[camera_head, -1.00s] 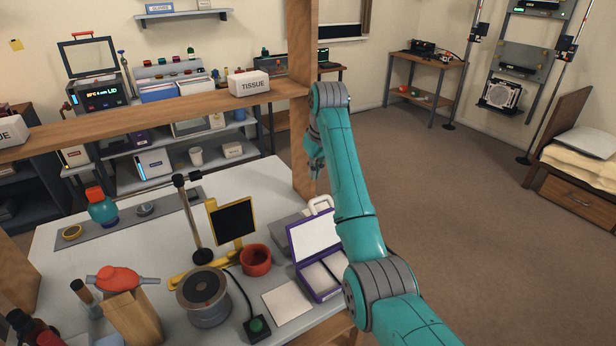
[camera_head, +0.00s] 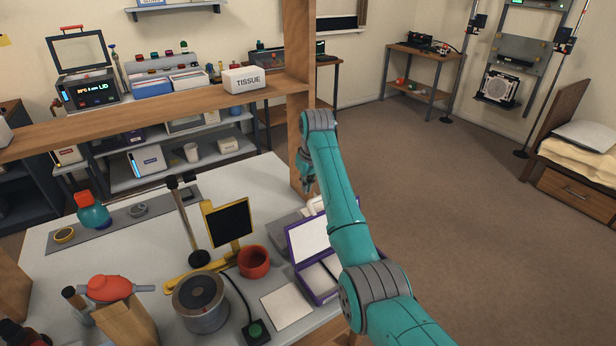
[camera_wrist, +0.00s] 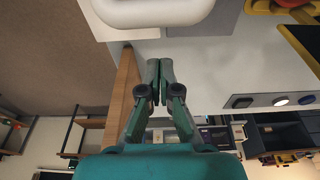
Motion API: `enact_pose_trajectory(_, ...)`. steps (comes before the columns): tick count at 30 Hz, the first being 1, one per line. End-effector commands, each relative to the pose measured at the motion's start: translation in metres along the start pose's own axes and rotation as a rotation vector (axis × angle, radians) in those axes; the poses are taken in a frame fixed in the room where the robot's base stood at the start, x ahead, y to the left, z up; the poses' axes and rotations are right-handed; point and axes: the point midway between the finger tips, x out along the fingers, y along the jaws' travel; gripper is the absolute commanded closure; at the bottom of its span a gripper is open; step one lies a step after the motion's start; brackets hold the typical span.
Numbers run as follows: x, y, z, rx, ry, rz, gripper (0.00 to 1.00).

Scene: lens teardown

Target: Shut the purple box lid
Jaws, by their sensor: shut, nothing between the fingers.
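The purple box (camera_head: 318,284) stands at the right edge of the white table, with pale compartments inside. Its lid (camera_head: 307,239) is open and stands up at the back, with a white inner panel and a purple rim. A white handle (camera_head: 315,206) shows at the lid's top, partly hidden by my arm. My gripper (camera_head: 307,187) is beyond the lid, close to the handle and the wooden post. In the wrist view my gripper (camera_wrist: 160,66) is shut and empty. A white rounded bar (camera_wrist: 150,12), apparently the handle, is just past the fingertips, with a visible gap.
A wooden post (camera_head: 298,100) and shelf board (camera_head: 150,118) stand close to my gripper. A yellow stand with a black panel (camera_head: 229,222), a red pot (camera_head: 253,262) and a spool (camera_head: 200,300) are left of the box. Open floor lies right.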

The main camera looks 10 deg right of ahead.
Motion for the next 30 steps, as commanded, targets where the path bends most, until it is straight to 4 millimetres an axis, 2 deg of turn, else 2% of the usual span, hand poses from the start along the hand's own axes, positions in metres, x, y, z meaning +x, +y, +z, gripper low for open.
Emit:
enact_pose_trajectory(15, -0.012, 0.000, 0.035, 0.000, 0.001, 0.000, 1.00)
enact_pose_trajectory(30, -0.013, 0.000, 0.037, 0.000, 0.005, 0.000, 1.00)
